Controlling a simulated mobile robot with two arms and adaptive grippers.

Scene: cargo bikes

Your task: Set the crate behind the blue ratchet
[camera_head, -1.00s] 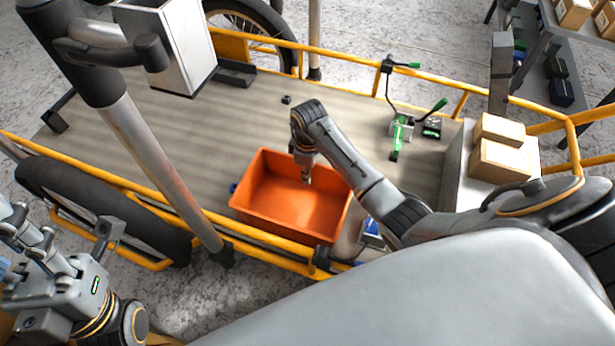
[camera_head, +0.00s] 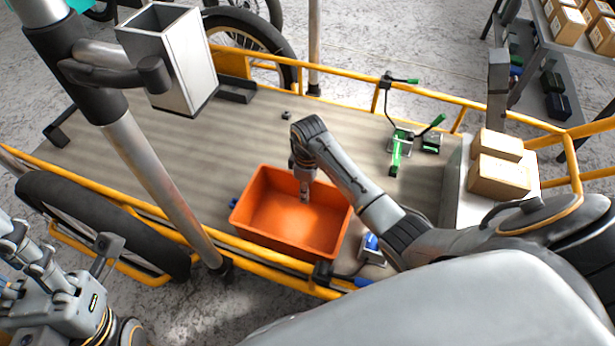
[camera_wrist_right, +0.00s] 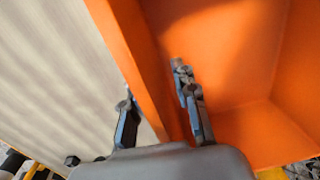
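The orange crate (camera_head: 257,210) sits on the bike's cargo bed, near its front rail. A blue ratchet (camera_head: 370,243) lies on the bed just right of the crate's near right corner, partly hidden by my right arm. My right gripper (camera_head: 303,195) reaches down over the crate's far wall.
Green ratchets (camera_head: 396,155) lie at the far right of the bed. Cardboard boxes (camera_head: 498,175) stand at the right end. A yellow rail (camera_head: 350,92) edges the bed, and a grey box holder (camera_head: 172,65) stands at the far left. The bed left of the crate is mostly clear.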

